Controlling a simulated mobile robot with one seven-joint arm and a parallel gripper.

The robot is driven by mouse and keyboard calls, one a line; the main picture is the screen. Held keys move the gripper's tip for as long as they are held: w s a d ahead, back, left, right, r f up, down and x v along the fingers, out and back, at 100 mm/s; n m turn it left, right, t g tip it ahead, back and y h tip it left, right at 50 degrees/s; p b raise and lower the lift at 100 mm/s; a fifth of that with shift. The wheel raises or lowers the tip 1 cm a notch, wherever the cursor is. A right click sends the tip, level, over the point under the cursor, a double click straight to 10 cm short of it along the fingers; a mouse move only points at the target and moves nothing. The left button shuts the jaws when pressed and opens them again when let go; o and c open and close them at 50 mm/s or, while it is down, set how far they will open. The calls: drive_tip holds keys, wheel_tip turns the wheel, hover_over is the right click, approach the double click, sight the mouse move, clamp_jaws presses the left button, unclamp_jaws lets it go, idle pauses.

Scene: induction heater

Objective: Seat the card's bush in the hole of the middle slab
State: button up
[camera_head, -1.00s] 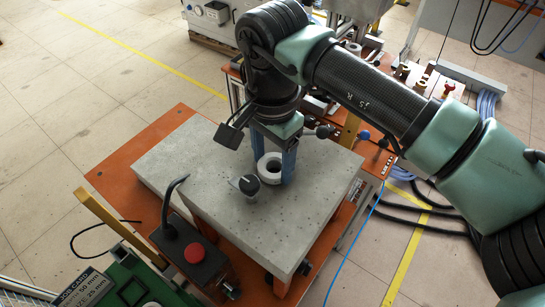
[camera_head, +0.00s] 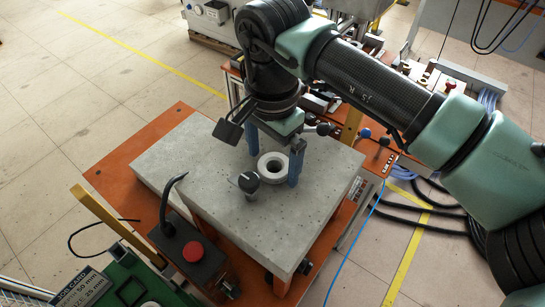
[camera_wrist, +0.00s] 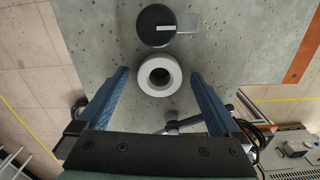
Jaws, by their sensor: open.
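A pale ring-shaped bush (camera_head: 263,176) sits on the grey speckled slab (camera_head: 290,215), near its far side. In the wrist view the bush (camera_wrist: 144,76) shows from above, with a dark round bore. I cannot tell whether it is in a hole or only rests on the surface. My gripper (camera_head: 274,167) is open, its blue fingers on either side of the bush. In the wrist view my gripper (camera_wrist: 160,74) shows a clear gap between each finger and the bush. The job card (camera_head: 82,287) at lower left reads 50 mm and 25 mm.
A black knob with a grey pointer (camera_head: 249,182) stands on the slab close to the bush. A box with a red button (camera_head: 193,252) and a black lever (camera_head: 168,200) are at the slab's near left. An orange table (camera_head: 110,180) lies under the slab.

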wheel_tip(320, 180, up, 12)
drive_tip(key=b, duration=0.2)
drive_tip(key=shift+r, duration=0.2)
idle(0.4)
